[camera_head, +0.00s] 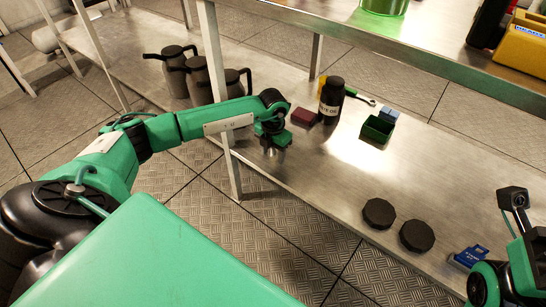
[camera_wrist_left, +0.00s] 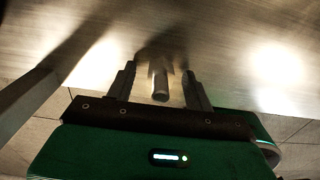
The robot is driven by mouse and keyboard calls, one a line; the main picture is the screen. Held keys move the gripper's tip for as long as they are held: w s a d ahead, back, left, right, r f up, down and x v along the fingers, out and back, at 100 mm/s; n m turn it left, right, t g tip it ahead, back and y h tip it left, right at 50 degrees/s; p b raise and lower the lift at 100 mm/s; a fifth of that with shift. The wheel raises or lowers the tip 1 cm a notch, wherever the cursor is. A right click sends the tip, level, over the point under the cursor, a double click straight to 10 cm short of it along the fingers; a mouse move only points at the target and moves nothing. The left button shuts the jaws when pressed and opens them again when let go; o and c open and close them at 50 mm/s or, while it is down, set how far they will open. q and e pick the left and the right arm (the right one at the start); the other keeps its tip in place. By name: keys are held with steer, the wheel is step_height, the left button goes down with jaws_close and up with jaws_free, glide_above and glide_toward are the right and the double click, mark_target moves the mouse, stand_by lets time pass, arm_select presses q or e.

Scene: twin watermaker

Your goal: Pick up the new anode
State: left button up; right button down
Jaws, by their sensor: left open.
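A small grey cylinder, which looks like the anode (camera_wrist_left: 160,84), stands out between the two dark fingers of my left gripper (camera_wrist_left: 159,71) in the left wrist view. The fingers are apart, with a gap on both sides of the cylinder, so it is not gripped. In the head view my left gripper (camera_head: 273,149) points down over the near edge of the metal lower shelf, and I cannot make out the anode clearly there.
On the lower shelf (camera_head: 330,165) stand a black bottle (camera_head: 331,98), a dark red block (camera_head: 303,116), a green open box (camera_head: 377,129), two black round discs (camera_head: 379,213) and a blue item (camera_head: 468,257). Several jugs (camera_head: 197,75) stand left of a shelf post (camera_head: 222,130). An upper shelf overhangs behind.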

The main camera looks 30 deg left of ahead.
arm_select(q)
steer(key=c, duration=1.1)
steer(key=shift+r, duration=0.15)
